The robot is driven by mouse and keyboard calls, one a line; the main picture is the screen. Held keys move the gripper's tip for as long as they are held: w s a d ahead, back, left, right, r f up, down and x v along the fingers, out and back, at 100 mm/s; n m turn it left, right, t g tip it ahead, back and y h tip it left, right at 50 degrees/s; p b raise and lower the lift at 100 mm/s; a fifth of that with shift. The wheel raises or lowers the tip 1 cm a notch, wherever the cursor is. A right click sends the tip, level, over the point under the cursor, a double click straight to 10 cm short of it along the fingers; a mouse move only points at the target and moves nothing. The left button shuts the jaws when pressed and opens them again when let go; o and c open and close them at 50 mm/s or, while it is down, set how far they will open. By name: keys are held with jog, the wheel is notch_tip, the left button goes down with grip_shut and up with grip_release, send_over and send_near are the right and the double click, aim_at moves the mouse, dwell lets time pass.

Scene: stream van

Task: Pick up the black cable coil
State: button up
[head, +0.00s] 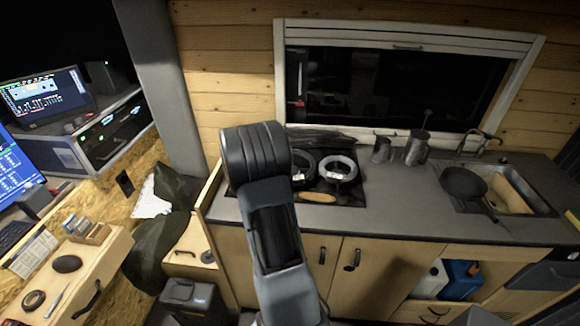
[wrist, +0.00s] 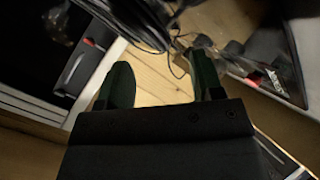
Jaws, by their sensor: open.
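A black cable coil (head: 301,166) with a white label lies on the dark hob, just right of my arm, which hides part of it. A greyer coil (head: 341,161) with a white label lies beside it on the right. In the head view my arm hides my gripper. In the wrist view my gripper (wrist: 162,58) is open, with two dark fingers apart and nothing between them but wood behind. Loose black cable strands (wrist: 145,22) show beyond the fingertips at the top; I cannot tell which coil they belong to.
The hob (head: 349,194) is set in the grey counter (head: 400,208). A wooden-coloured item (head: 318,197) lies at its front. Metal jugs (head: 417,148) stand to the right, then a black pan (head: 463,184) by the sink. A window (head: 400,85) is behind. The counter's middle is clear.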

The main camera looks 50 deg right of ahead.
jog(key=shift+p+x, duration=0.4)
jog(key=shift+x, duration=2.2)
jog(key=shift+s, duration=0.1)
grip_shut()
